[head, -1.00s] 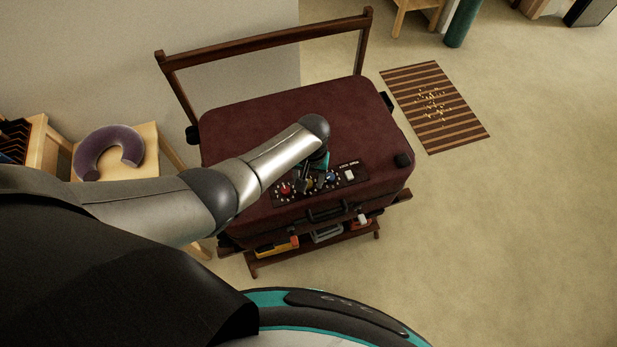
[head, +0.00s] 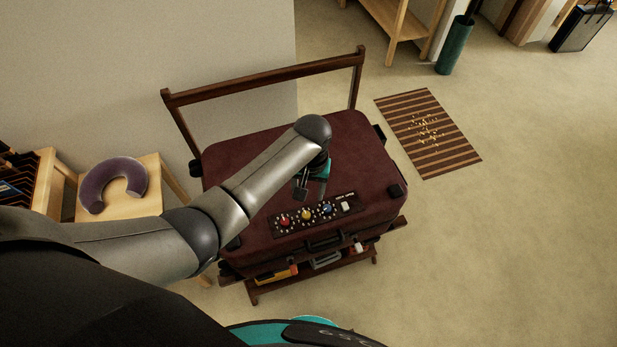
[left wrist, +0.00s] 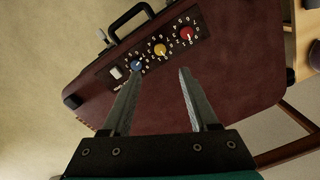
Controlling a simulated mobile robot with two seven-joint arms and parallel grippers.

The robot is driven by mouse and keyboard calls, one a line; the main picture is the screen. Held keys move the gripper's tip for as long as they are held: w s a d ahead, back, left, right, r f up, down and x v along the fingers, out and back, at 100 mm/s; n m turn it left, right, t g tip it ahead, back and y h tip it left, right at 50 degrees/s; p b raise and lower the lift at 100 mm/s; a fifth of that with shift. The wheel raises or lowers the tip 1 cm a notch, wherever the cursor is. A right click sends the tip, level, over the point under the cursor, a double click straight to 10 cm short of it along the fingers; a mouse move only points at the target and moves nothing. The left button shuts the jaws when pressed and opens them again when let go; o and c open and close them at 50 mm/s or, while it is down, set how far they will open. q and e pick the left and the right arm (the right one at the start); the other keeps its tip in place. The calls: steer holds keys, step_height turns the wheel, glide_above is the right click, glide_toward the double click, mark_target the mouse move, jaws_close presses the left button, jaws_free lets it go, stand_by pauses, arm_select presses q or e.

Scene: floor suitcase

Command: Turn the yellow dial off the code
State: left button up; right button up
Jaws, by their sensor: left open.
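The yellow dial (head: 306,214) is the middle of three dials on a dark panel (head: 333,219) near the front edge of the maroon suitcase (head: 352,150). A red dial (head: 285,221) is to its left and a blue dial (head: 327,208) to its right. In the left wrist view the yellow dial (left wrist: 160,50) lies beyond the fingertips, between the blue dial (left wrist: 137,65) and the red dial (left wrist: 187,34). My left gripper (head: 311,196) is open and empty, above the suitcase just behind the panel, touching no dial. The yellow dial's exact setting is too small to read. My right gripper is not in view.
The suitcase lies on a dark wooden rack (head: 262,72) with several items on its lower shelf. A purple neck pillow (head: 100,190) rests on a wooden stand at left. A striped mat (head: 430,132) lies on the floor at right.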

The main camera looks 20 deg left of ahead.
arm_select(q)
steer(key=shift+r, duration=1.65)
steer(key=shift+d, duration=0.1)
steer(key=s+a+r+m+t, duration=0.2)
steer(key=s+a+r, duration=0.15)
steer(key=s, duration=0.55)
steer(key=s+a+r+m+t, duration=0.1)
steer(key=s+a+r+t, duration=0.1)
steer(key=s+r, duration=0.5)
steer(key=s+f+g+b, duration=0.25)
steer(key=f+b, duration=0.45)
steer(key=f, duration=2.3)
steer(key=s+a+f+b, duration=0.1)
steer(key=s+f+b, duration=0.3)
steer(key=s+f, duration=0.4)
steer(key=s+a+f+b, duration=0.2)
steer(key=s+f+b, duration=0.2)
steer(key=s+f, duration=0.5)
step_height(320, 180, down, 7)
steer(key=shift+r+m+b, duration=0.1)
steer(key=shift+m+b, duration=0.3)
